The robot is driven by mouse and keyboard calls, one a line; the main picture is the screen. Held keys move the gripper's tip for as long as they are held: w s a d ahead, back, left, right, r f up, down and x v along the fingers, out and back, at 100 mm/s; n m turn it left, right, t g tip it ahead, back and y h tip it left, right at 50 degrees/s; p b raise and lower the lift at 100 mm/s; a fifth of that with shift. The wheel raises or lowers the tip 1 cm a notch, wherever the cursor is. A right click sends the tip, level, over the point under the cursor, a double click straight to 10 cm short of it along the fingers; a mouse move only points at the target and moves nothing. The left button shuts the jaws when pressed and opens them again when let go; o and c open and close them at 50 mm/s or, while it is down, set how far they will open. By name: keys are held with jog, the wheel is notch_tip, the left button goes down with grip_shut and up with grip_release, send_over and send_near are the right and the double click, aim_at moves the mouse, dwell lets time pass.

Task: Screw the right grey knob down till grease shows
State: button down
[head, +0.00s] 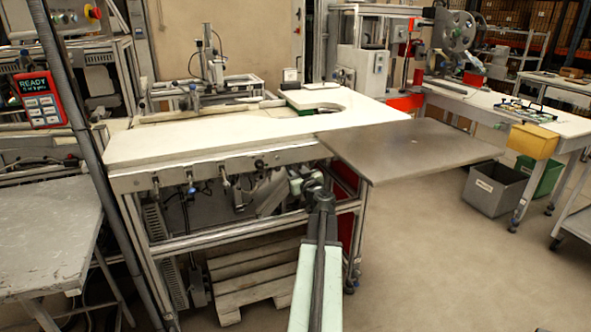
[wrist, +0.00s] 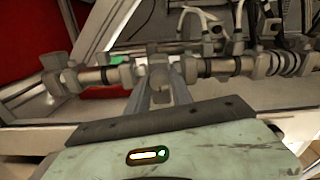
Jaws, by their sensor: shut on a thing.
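My gripper (wrist: 160,68) is at the pipe run under the bench's front edge. Its two fingers are shut on a small grey knob (wrist: 158,76), mostly hidden between them. In the head view my gripper (head: 312,188) shows at the end of my pale green arm, below the bench top. Other grey fittings sit along the same pipe, one to the left (wrist: 68,78) and one to the right (wrist: 262,66). I cannot make out grease around the held knob.
The white bench top (head: 230,138) and a grey metal plate (head: 415,150) overhang the work area. White hoses (wrist: 203,22) hang behind the pipe. A wooden pallet (head: 250,280) lies beneath the bench.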

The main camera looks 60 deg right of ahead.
jog(key=m, duration=0.4)
jog(key=shift+s+m, duration=0.15)
jog(key=shift+m, duration=0.15)
jog(key=m, duration=0.5)
jog(key=shift+f, duration=0.1)
jog(key=m, duration=1.8)
jog(key=shift+m, duration=0.3)
jog(key=m, duration=0.9)
